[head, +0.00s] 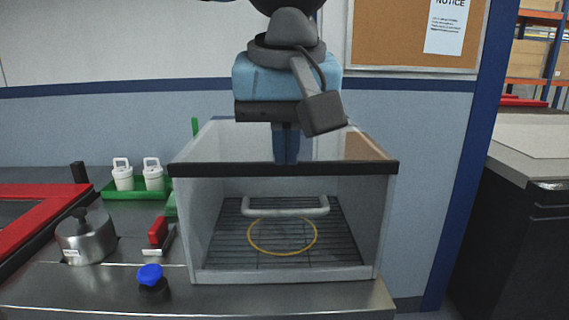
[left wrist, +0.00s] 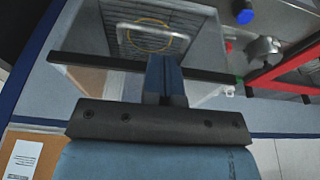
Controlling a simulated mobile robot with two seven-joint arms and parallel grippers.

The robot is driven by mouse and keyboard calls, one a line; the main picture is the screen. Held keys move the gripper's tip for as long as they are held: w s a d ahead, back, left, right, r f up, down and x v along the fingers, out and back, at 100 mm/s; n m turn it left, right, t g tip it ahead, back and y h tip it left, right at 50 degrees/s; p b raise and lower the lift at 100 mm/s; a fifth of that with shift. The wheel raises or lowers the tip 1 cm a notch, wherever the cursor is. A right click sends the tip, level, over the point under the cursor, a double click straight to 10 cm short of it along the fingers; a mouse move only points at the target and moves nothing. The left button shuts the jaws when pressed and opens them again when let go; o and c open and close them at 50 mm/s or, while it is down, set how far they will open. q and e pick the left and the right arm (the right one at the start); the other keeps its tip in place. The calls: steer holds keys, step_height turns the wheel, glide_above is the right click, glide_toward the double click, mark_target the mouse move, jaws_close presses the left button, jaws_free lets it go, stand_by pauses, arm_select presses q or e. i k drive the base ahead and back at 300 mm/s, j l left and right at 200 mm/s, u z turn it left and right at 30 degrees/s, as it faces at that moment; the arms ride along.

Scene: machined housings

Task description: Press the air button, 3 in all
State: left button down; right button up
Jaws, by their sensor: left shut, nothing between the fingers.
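A round blue button (head: 150,273) on a dark base stands near the front edge of the steel counter, left of a clear-walled box; I take it to be the air button. It also shows at the top of the left wrist view (left wrist: 244,16). My left gripper (head: 287,160) points down over the box, right of and well above the button, and does not touch it. Its fingers are together and empty, and they also show in the left wrist view (left wrist: 164,64). My right gripper is in neither view.
The clear-walled box (head: 285,275) has a dark top rim, a handle, and a rack with a yellow ring inside. A red lever (head: 158,231), a metal pot (head: 86,240), a green tray (head: 135,194) with two white containers and a red frame (head: 40,225) stand to the left.

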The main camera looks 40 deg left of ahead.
mark_target(149, 275)
steer(key=k, duration=1)
